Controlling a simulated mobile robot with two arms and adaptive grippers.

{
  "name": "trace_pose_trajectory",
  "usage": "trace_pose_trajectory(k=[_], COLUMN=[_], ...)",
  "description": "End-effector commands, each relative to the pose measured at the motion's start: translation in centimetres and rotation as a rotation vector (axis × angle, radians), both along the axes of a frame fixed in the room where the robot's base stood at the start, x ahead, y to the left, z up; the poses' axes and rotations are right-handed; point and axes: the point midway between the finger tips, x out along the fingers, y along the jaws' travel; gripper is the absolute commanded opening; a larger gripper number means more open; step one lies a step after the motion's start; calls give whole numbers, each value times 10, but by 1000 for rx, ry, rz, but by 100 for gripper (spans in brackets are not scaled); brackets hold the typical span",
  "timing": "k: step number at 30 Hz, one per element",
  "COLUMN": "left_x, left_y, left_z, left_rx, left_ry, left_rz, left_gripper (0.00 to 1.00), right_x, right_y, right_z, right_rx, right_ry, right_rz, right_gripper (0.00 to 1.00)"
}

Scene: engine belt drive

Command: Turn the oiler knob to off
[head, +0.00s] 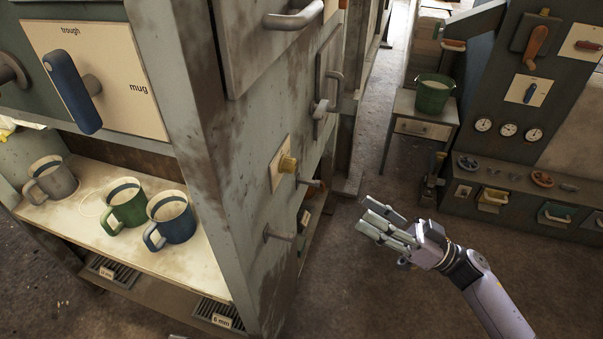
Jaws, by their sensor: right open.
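My right gripper (377,223) is open and empty, over the floor to the right of the knob and lower in the picture. It is apart from the knob and the cabinet. My left gripper is out of view.
A blue lever (72,92) sits on a plate marked trough and mug. Grey, green and blue mugs (172,217) stand on the shelf below. Handles (280,234) stick out from the cabinet side. A green bucket (433,94) stands behind. Floor around my right gripper is clear.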

Motion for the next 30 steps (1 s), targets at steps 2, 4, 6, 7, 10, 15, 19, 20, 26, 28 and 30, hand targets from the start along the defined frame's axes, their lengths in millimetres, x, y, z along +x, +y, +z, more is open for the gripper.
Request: trace_pose_trajectory(k=[2,4,6,7,10,15,19,20,26,28,30], left_x=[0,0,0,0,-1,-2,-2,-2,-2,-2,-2], left_y=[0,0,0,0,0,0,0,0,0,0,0], left_z=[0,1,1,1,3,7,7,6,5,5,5], left_rx=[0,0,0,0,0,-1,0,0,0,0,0], left_ry=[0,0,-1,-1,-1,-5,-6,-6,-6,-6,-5], left_rz=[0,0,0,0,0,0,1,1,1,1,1], left_gripper=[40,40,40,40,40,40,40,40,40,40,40], right_x=[5,10,15,17,26,39,48,49,57,58,59], right_y=[11,23,36,42,60,92,114,118,136,139,140], right_z=[6,12,17,20,28,41,50,52,59,61,61], right_rx=[3,5,5,6,5,5,4,3,3,2,2], right_ry=[-2,-5,-4,-5,-4,-3,-3,-3,0,1,1], right_rz=[-1,-2,-1,-2,-3,-3,-4,-5,-6,-6,-6], right_gripper=[44,44,44,44,44,44,44,44,44,44,44])
